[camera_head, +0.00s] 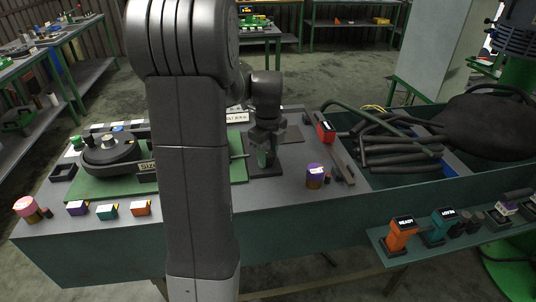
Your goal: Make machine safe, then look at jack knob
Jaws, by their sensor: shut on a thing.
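My arm reaches over the dark green workbench (300,225) from the front. My gripper (264,153) points down at the bench, shut on a small greenish upright piece (263,159) above a dark square plate (262,170). The fingers hide most of this piece, and I cannot tell whether it is fixed to the plate. I cannot pick out which part is the jack knob. On the left, a dark round wheel-like unit (110,149) sits on a green plate (212,175). A purple-topped cylinder (314,177) stands right of my gripper. A red block (325,131) lies behind it.
Purple (77,208), teal (107,211) and orange (140,208) blocks line the front left, beside a pink-topped knob (26,208). Dark hoses (400,150) fill the right tray.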

